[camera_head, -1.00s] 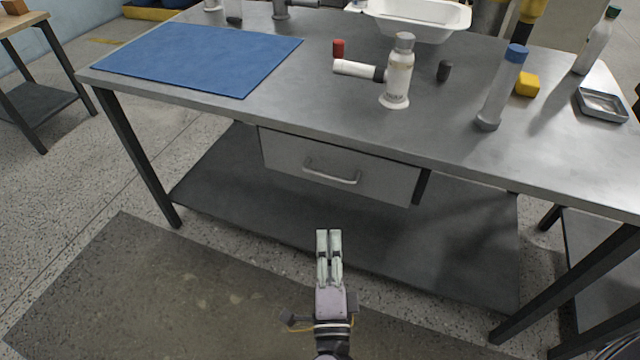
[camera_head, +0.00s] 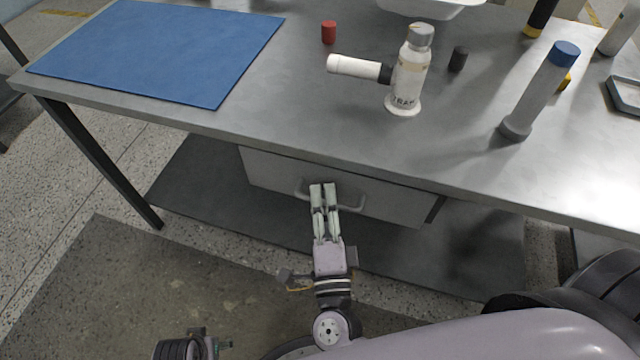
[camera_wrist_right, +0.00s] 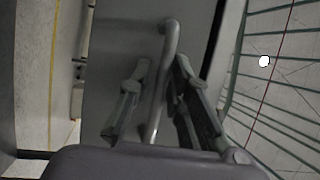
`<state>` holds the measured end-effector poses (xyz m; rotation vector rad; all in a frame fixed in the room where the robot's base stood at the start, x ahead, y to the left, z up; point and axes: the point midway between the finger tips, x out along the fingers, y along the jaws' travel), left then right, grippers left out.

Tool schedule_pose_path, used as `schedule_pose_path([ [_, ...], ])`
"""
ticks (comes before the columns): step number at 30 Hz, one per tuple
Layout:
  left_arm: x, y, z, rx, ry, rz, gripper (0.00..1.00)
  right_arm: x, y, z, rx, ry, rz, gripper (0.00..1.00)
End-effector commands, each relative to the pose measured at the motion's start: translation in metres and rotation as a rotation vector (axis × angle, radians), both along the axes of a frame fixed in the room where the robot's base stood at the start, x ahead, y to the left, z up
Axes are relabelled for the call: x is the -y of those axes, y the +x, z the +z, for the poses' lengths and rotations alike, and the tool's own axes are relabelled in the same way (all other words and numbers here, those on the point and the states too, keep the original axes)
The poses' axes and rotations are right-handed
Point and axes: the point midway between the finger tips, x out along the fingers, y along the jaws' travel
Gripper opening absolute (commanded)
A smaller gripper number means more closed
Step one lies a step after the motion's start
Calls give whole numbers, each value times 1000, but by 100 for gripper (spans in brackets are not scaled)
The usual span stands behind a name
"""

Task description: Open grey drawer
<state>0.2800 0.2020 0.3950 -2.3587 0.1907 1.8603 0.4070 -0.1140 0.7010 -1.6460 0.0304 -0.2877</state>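The grey drawer (camera_head: 268,172) hangs under the front of the metal workbench, and its front looks shut. Its bar handle (camera_head: 350,207) is partly hidden behind my right gripper (camera_head: 323,186). In the right wrist view the handle (camera_wrist_right: 168,50) runs between the two spread fingers of my right gripper (camera_wrist_right: 160,98). The fingers stand one on each side of the bar with gaps visible, so the gripper is open around it. No fingers of my left gripper show in the head view.
On the workbench top (camera_head: 330,125) stand a white bottle with a side arm (camera_head: 408,75), a blue-capped tube (camera_head: 540,92), a red cap (camera_head: 329,32) and a blue mat (camera_head: 165,50). A dark lower shelf (camera_head: 200,175) lies below the drawer.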

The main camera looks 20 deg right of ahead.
Motion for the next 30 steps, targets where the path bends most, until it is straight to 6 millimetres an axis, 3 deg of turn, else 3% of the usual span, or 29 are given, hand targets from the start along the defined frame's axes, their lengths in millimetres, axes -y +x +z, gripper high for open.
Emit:
schedule_pose_path([
  [8,0,-2,-1,-3,0,0,62,0,0,0,0,0,0,18],
  [17,0,-3,-1,-6,0,0,62,0,0,0,0,-1,0,0],
  [30,0,-3,-1,-5,0,1,62,0,0,0,0,-1,0,0],
])
